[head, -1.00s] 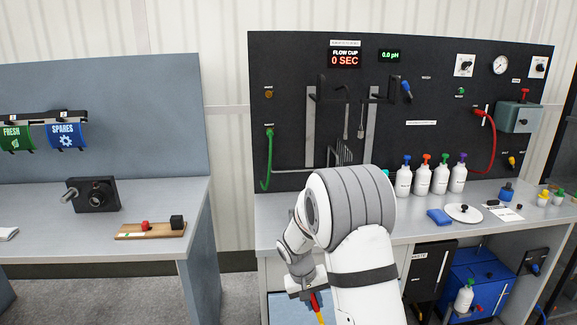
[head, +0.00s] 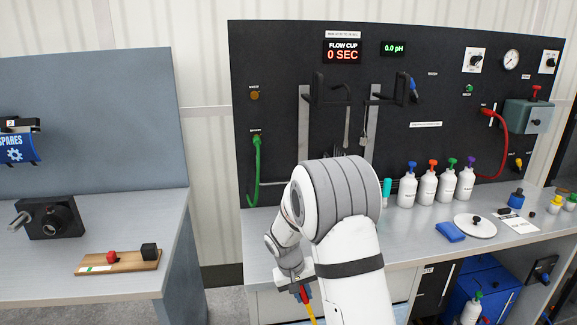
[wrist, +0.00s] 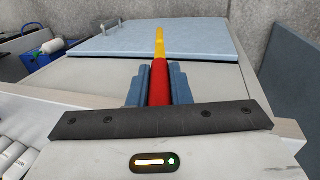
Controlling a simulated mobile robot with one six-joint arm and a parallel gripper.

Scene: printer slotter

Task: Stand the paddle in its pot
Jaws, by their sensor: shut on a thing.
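My gripper (head: 304,290) is low in front of the right bench, below its top edge. It is shut on the paddle (head: 311,309), which shows as a red grip with a yellow length running out of the picture. In the wrist view the red part (wrist: 159,80) sits between the blue fingers of my gripper (wrist: 157,92), and the yellow part (wrist: 160,42) extends away over a pale blue panel. The far end of the paddle is not clear. I cannot make out the paddle's pot with certainty.
The right bench top (head: 415,245) holds several white bottles (head: 427,187), a blue sponge-like block (head: 450,231) and a white disc (head: 475,226). The front of the bench top is clear. A left bench (head: 60,270) bears a wooden board (head: 118,262).

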